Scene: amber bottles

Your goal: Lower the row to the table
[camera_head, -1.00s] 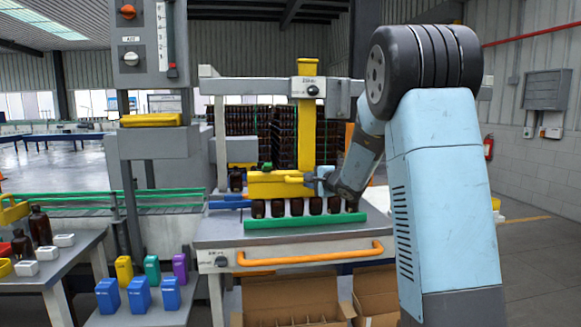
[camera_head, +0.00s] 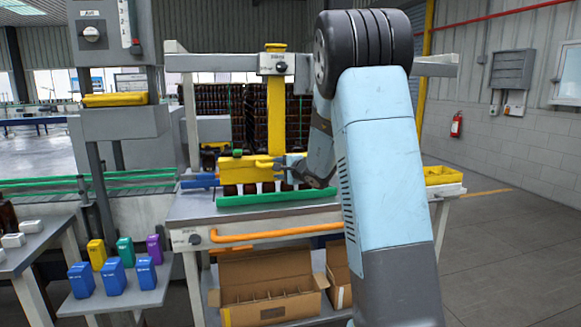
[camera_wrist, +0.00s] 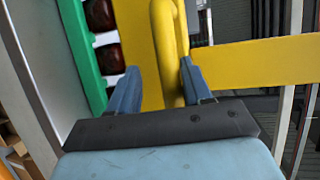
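The row of dark amber bottles (camera_head: 248,189) stands under a yellow lifting head (camera_head: 240,170) on the grey table (camera_head: 200,210). A green rail (camera_head: 278,199) in front hides their lower parts, so I cannot tell whether they touch the table. In the wrist view, bottle tops (camera_wrist: 106,57) show beside the green rail (camera_wrist: 82,45). My gripper (camera_head: 283,165) is at the yellow handle (camera_head: 263,162) of the head. In the wrist view, my gripper (camera_wrist: 160,68) has one finger on each side of the handle (camera_wrist: 171,45); the right finger is close against it, and the left grip contact is unclear.
An orange bar (camera_head: 270,232) runs along the table front. An open cardboard box (camera_head: 265,287) is below. A yellow bin (camera_head: 443,175) is at the right. Colored blocks (camera_head: 112,277) stand on a low shelf at the left. The floor at the right is clear.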

